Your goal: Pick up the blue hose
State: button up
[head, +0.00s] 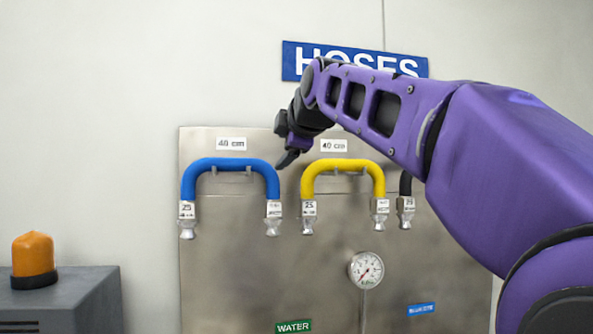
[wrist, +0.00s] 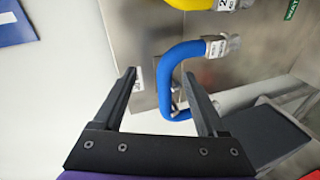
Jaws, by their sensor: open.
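The blue hose (head: 230,163) hangs as an arch on the metal panel in the head view, left of the yellow hose. It has metal end fittings with white tags and a 40 cm label above it. In the wrist view the blue hose (wrist: 167,76) shows between and beyond the finger tips, partly hidden by the right finger. My gripper (head: 285,141) is up and to the right of the blue hose in the head view. Its jaws (wrist: 160,74) are open and empty, with no visible contact with the hose.
The yellow hose (head: 343,164) hangs close to the right, and a black hose (head: 405,187) is partly behind my arm. A gauge (head: 366,270) sits lower on the panel (head: 235,275). A grey cabinet (head: 85,300) with an orange beacon (head: 33,255) stands at left.

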aim_at(234, 161)
jog(key=s+a+r+n+g+y, duration=0.2)
jog(key=s+a+n, duration=0.1)
jog(key=s, duration=0.3)
jog(key=p+x, duration=0.5)
jog(key=x, duration=0.7)
jog(key=shift+r, duration=0.2)
jog(key=p+x, duration=0.1)
jog(key=x, duration=0.1)
jog(key=p+x, duration=0.2)
jog(key=x, duration=0.1)
jog(key=shift+s+a+r, duration=0.1)
jog(key=shift+s+a, duration=0.1)
jog(key=shift+a, duration=0.15)
jog(key=shift+w, duration=0.1)
grip_shut()
